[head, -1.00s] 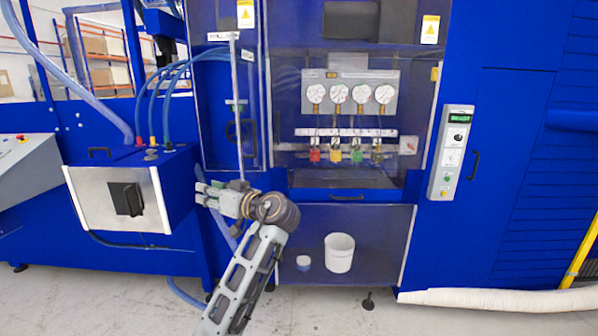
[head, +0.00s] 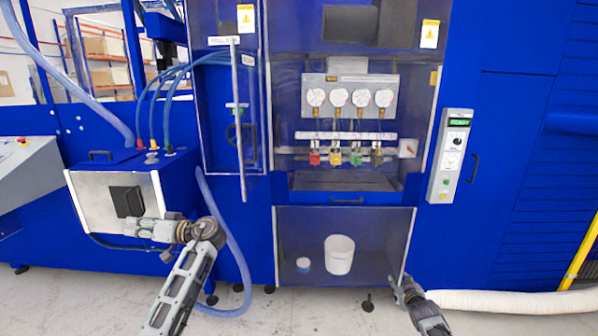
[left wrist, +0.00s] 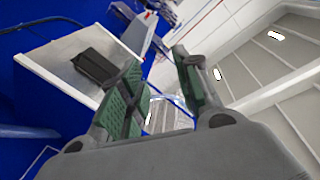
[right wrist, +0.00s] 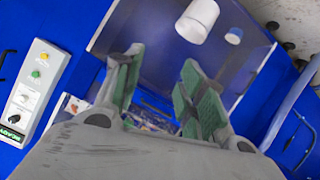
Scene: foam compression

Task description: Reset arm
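My left gripper (head: 132,227) is in front of the grey-fronted box (head: 85,205) at the left of the blue machine. In the left wrist view (left wrist: 160,75) its green-padded fingers stand apart with nothing between them. My right gripper (head: 398,280) is low at the right, near the lower right corner of the machine's clear lower panel (head: 385,240). In the right wrist view (right wrist: 160,60) its fingers are also apart and empty. Neither gripper visibly holds anything.
A white bucket (head: 339,255) and a small cup (head: 303,264) stand behind the lower panel. A blue hose (head: 232,240) hangs right of my left arm. A control panel (head: 451,155) is at the right. A white hose (head: 500,301) lies along the floor.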

